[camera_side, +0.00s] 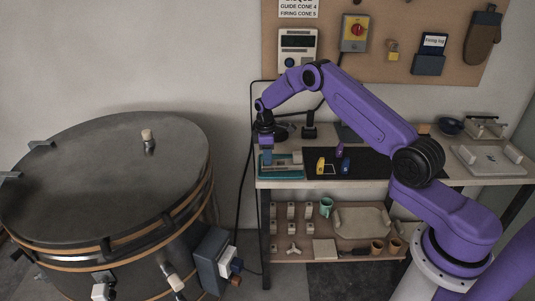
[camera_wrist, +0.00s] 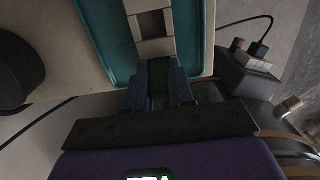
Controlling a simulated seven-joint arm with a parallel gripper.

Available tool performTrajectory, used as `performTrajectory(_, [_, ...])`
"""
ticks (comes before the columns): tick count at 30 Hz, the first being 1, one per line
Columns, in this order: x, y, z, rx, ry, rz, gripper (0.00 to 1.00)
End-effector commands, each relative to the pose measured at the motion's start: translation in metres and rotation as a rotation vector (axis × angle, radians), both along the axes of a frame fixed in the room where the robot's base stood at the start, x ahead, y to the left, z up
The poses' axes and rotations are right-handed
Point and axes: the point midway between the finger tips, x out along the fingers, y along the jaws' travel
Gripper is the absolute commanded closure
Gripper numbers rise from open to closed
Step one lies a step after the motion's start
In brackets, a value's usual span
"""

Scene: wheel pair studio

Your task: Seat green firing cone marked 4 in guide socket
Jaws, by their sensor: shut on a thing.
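My gripper (camera_side: 266,157) points down over the left end of the teal tray (camera_side: 283,174) on the bench. In the wrist view my gripper (camera_wrist: 160,88) is shut on a dark green piece (camera_wrist: 160,70), the green cone. Its number cannot be read, and its lower end is hidden, so I cannot tell whether it touches the holder. A pale holder (camera_wrist: 156,47) with a dark square socket (camera_wrist: 152,24) lies in the tray, just beyond the fingers in the wrist view.
A yellow cone (camera_side: 321,165), a blue cone (camera_side: 346,165) and a purple piece (camera_side: 340,150) stand on a dark mat (camera_side: 372,165) right of the tray. A large round kiln (camera_side: 100,170) stands left of the bench. A pegboard (camera_side: 400,60) hangs behind.

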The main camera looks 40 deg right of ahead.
Motion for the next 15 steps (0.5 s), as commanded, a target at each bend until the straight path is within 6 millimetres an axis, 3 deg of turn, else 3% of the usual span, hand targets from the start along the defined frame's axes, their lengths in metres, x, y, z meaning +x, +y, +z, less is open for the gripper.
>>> performTrajectory(13, [0.0,-0.0002,-0.0042,0.0,-0.001,0.0,1.0])
performTrajectory(14, [0.0,-0.0002,-0.0042,0.0,-0.001,0.0,0.74])
performTrajectory(15, [0.0,-0.0002,-0.0041,0.0,-0.001,0.0,0.61])
